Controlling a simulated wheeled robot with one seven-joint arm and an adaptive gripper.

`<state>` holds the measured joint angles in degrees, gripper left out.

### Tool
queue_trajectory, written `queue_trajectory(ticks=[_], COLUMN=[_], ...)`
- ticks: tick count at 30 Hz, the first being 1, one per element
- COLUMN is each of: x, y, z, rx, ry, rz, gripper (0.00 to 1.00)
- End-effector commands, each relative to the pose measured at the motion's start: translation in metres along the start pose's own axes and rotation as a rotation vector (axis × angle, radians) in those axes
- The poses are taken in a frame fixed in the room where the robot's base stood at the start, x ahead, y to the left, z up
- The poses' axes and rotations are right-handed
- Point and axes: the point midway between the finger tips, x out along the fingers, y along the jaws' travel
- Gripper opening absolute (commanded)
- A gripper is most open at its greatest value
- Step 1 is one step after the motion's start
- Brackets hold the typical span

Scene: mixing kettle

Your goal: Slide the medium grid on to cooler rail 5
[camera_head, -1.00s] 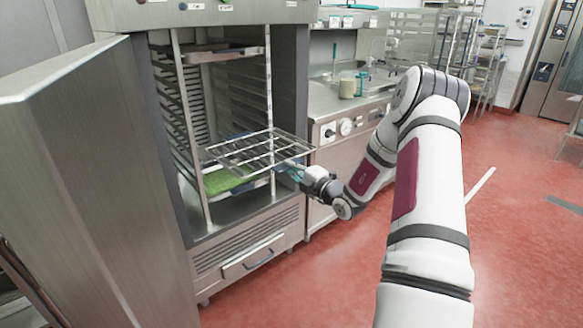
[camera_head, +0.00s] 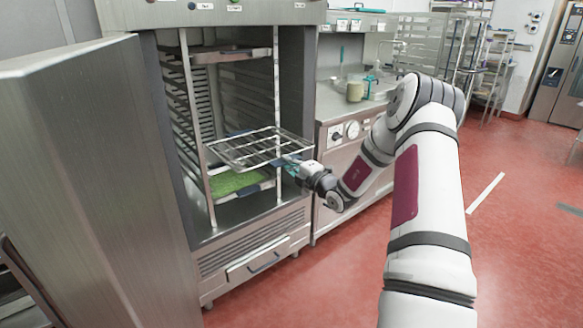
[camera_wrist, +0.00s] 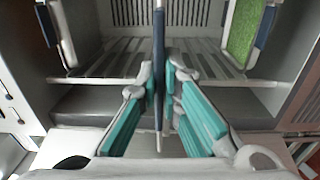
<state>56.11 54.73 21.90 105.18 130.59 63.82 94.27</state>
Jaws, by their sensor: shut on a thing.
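The medium grid (camera_head: 262,147) is a silver wire rack, held about level at the open front of the cooler (camera_head: 292,150). Its far left part reaches between the front posts, and its near right part sticks out. My gripper (camera_head: 290,168) is shut on the grid's near right edge. In the wrist view the teal fingers of my gripper (camera_wrist: 160,112) close on either side of the grid (camera_wrist: 158,60), which shows edge-on as a thin bar. Side rails (camera_head: 185,110) line the cooler's inner walls. I cannot tell which is rail 5 or whether the grid touches one.
A tray with green contents (camera_head: 235,183) sits below the grid in the cooler, and another tray (camera_head: 230,54) sits near the top. The open door (camera_head: 95,160) stands at the left. A counter with a jug (camera_head: 355,90) is at the right.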

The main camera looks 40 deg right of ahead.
Motion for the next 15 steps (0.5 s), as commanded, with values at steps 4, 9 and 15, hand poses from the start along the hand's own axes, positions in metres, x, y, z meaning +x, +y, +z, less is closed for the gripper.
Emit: queue_trajectory(ticks=[4,9,15], x=[0.013,0.026,0.041], y=[0.002,0.001,0.001], z=[-0.001,-0.001,-0.001], rx=[-0.003,-0.002,-0.002], ry=[0.002,0.003,0.002], rz=[0.007,0.008,0.008], gripper=[0.0,0.0,0.0])
